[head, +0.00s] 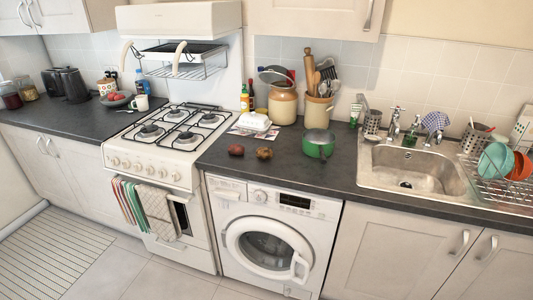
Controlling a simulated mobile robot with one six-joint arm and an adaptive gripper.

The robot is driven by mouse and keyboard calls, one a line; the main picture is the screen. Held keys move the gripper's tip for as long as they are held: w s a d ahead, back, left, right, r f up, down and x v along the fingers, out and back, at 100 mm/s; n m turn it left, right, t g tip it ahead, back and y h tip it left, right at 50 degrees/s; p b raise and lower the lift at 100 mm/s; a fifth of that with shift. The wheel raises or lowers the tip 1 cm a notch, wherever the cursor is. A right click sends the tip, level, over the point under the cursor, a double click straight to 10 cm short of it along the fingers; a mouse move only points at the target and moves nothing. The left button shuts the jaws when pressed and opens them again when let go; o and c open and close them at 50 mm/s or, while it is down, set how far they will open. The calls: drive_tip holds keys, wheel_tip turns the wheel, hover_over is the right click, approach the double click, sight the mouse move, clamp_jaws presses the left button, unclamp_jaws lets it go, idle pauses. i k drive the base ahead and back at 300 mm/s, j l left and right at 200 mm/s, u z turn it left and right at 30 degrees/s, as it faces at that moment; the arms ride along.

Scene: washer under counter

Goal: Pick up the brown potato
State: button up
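The brown potato (264,153) lies on the dark counter above the washing machine. A redder, similar potato (236,150) lies just to its left, with a small gap between them. Nothing covers either one. My gripper does not show in the head view.
A green pot (318,144) stands to the right of the potatoes. A white butter dish (255,121) is behind them, with utensil jars (283,105) further back. The stove (165,140) is left, the sink (410,170) right. The counter (290,178) in front of the potatoes is clear.

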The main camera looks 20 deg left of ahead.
sight(265, 152)
drive_tip(key=z, duration=0.3)
drive_tip(key=i+j, duration=0.2)
drive_tip(key=j, duration=0.2)
drive_tip(key=i+j+z, duration=0.1)
drive_tip(key=j, duration=0.35)
drive_tip(key=i+j, duration=0.25)
drive_tip(key=j, duration=0.15)
drive_tip(key=i+j, duration=0.15)
drive_tip(key=j, duration=0.3)
drive_tip(key=i+j+z, duration=0.1)
drive_tip(key=j, duration=0.3)
drive_tip(key=i+j, duration=0.2)
drive_tip(key=j, duration=0.25)
drive_tip(key=i+j, duration=0.15)
drive_tip(key=j, duration=0.3)
drive_tip(key=i+j+z, duration=0.1)
drive_tip(key=j, duration=0.35)
drive_tip(key=i, duration=0.05)
